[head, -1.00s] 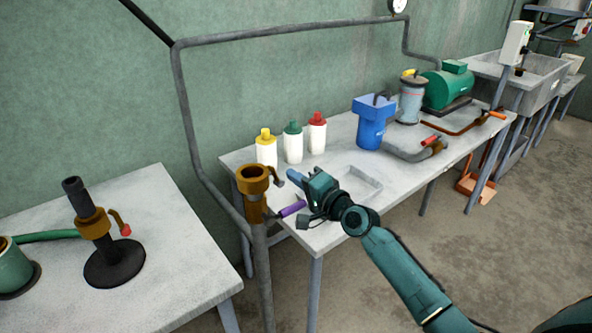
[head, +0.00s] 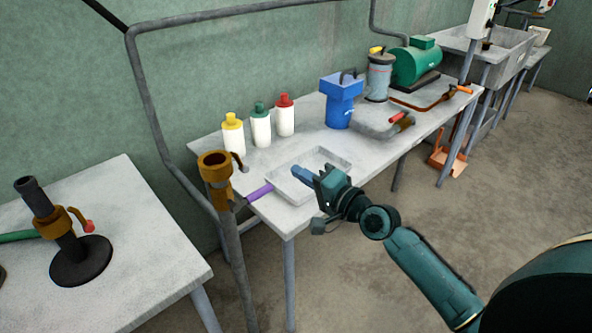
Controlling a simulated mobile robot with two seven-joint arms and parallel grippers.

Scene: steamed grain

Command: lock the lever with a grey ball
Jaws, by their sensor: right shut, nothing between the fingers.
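A bronze coupling (head: 215,172) sits upright on top of a grey standing pipe. A short bronze lever with a small grey ball (head: 243,169) sticks out at its upper right side. My right gripper (head: 301,174) is to the right of this lever, clear of it, above the front of the white tray. Its blue fingers are shut and empty and point left. On the left table, another bronze coupling (head: 62,222) on a black stand has a lever with a red ball (head: 89,227). My left gripper is not in view.
A purple bar (head: 260,192) sticks out just right of the pipe, below the grey-ball lever. A shallow white tray (head: 335,156), several capped bottles and a blue container (head: 340,103) are on the right table. Between the tables stands the grey pipe (head: 234,262).

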